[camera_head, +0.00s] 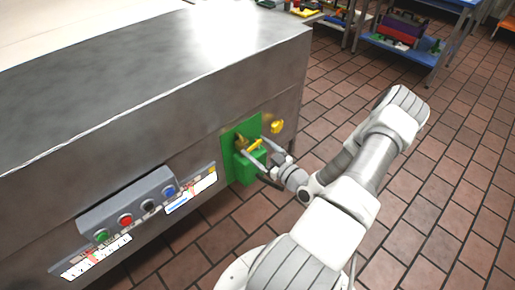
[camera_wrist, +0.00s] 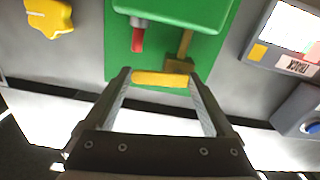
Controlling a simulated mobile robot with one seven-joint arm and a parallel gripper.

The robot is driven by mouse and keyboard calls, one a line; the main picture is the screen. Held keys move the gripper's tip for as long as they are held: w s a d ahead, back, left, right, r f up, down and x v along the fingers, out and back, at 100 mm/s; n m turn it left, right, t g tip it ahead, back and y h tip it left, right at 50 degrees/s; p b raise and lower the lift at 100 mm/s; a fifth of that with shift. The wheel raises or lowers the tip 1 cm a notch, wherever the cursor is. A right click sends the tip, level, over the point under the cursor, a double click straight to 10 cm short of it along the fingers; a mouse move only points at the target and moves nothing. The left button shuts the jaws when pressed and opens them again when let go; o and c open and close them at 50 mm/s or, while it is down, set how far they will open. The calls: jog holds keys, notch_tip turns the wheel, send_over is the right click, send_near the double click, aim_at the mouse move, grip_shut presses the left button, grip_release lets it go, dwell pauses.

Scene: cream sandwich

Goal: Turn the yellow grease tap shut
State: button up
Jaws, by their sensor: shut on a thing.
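The yellow tap handle (camera_head: 254,145) is on the green panel (camera_head: 228,140) on the side of the steel machine, above a green box (camera_head: 248,169). In the wrist view the handle (camera_wrist: 160,79) is a short yellow bar lying crosswise between my fingertips. A brass-coloured stem (camera_wrist: 184,48) shows close to its right end. My gripper (camera_head: 258,151) is shut on the handle, one finger at each end; it also shows in the wrist view (camera_wrist: 160,82). The tap's body is partly hidden by my fingers in the head view.
A yellow knob (camera_head: 277,126) sits on the machine to the right of the panel. A control box with coloured buttons (camera_head: 126,219) and labels is to the left. A grey lever with a red end (camera_wrist: 137,38) is near the handle.

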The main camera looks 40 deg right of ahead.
jog(key=shift+f+m, duration=0.2)
jog(key=shift+m, duration=0.6)
jog(key=o, duration=1.1)
jog(key=shift+s, duration=0.1)
jog(key=s, duration=0.5)
jog(key=s+d+p, duration=0.1)
jog(key=s, duration=1.1)
jog(key=shift+s+d+p, duration=0.15)
jog(key=shift+p, duration=0.25)
jog(key=shift+d, duration=0.1)
